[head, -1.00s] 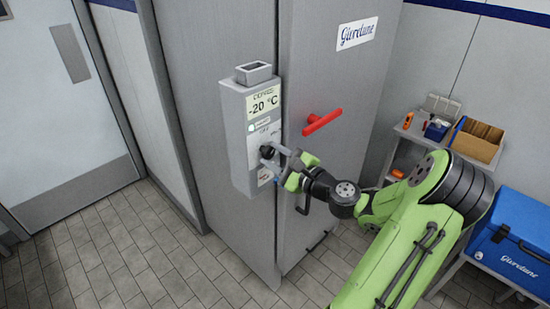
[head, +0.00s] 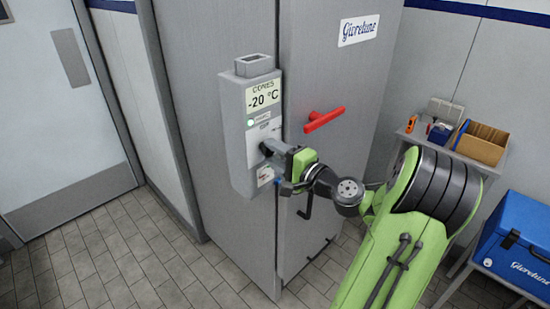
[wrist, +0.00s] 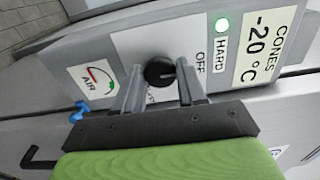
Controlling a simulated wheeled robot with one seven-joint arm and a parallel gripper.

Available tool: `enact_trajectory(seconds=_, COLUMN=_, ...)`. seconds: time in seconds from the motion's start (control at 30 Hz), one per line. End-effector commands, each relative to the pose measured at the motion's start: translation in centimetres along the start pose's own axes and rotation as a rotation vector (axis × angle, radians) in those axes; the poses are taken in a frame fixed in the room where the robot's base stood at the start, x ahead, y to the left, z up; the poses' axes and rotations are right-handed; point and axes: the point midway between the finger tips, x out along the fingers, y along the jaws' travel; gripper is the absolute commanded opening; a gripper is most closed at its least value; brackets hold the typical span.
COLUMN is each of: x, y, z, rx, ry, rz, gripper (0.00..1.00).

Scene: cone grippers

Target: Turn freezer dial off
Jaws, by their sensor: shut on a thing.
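The freezer dial (wrist: 159,72) is a round black knob on the grey control box (head: 238,150) of the freezer. In the wrist view my gripper (wrist: 162,84) has one finger on each side of the dial and is shut on it. A pale mark on the dial points right, toward the OFF label (wrist: 200,63). A green light (wrist: 222,24) is lit beside the HARD label. The display (head: 262,97) reads CONES, -20 °C. In the head view my gripper (head: 270,152) reaches the box from the right and hides most of the dial.
A red handle (head: 323,119) sticks out of the freezer door, above my wrist. A gauge marked AIR (wrist: 94,82) and a blue valve (wrist: 79,110) are near the dial. A shelf with an open cardboard box (head: 481,146) and a blue cooler (head: 520,240) stand at the right.

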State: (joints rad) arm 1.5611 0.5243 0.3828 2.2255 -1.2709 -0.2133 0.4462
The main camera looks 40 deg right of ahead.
Motion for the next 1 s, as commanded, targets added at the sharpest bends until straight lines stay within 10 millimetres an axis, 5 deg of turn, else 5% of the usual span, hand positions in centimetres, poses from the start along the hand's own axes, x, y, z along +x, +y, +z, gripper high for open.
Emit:
enact_trajectory(seconds=0.57, x=-0.02, y=0.18, z=0.02, rx=-0.036, ry=-0.001, rz=0.006, gripper=0.1)
enact_trajectory(seconds=0.6, x=-0.02, y=0.18, z=0.02, rx=-0.036, ry=-0.001, rz=0.006, gripper=0.42)
enact_trajectory(seconds=0.73, x=-0.02, y=0.15, z=0.01, rx=-0.036, ry=-0.001, rz=0.005, gripper=0.61)
enact_trajectory(seconds=1.0, x=-0.03, y=0.08, z=0.0, rx=-0.036, ry=0.0, rz=0.003, gripper=0.64)
